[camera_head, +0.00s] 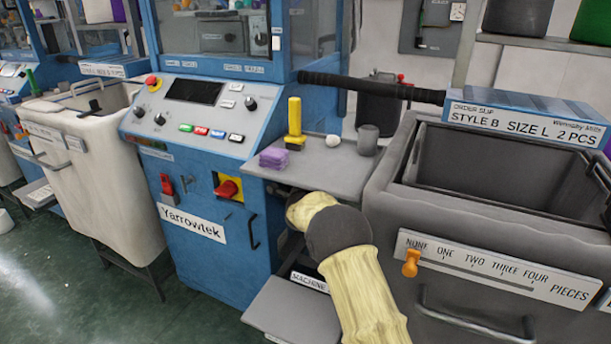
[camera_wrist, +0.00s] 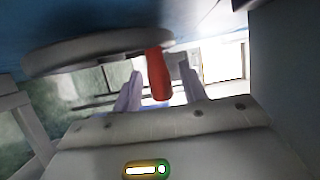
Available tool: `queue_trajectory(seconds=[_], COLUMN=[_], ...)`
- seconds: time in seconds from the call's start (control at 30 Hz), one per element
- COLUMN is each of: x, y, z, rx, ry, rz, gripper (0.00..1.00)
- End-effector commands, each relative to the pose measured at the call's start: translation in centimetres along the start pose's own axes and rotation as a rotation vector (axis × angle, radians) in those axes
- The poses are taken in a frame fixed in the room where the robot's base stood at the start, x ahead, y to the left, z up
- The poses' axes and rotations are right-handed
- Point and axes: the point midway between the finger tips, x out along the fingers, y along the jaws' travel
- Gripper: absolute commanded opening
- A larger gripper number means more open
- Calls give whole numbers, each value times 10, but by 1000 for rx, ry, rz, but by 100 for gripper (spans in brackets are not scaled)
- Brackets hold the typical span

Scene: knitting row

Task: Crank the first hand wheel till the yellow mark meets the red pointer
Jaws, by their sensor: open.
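In the wrist view a grey hand wheel (camera_wrist: 90,50), seen nearly edge-on, has a red crank handle (camera_wrist: 158,75) sticking out towards me. My gripper (camera_wrist: 161,90) is open, with one pale finger on each side of the handle. I cannot tell whether either finger touches it. In the head view my yellow-sleeved arm reaches down beside the blue Yarrowtek machine (camera_head: 193,255), and my gripper and the wheel are hidden there. I cannot make out a yellow mark or a red pointer in either view.
A small grey shelf (camera_head: 325,172) holds a purple block, a yellow-handled tool and a grey cup above the arm. A grey bin (camera_head: 470,225) stands close on the right, a white bin (camera_head: 85,185) on the left. Green floor (camera_head: 60,290) is open at lower left.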

Motion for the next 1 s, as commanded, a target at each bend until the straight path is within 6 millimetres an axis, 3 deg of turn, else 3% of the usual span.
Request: queue_trajectory(seconds=[0.3,0.5,1.0], x=[2,2,3], y=[0,0,5], z=[0,-1,-15], rx=[0,0,-10], ry=[0,1,20], rz=[0,0,-22], gripper=[40,1,0])
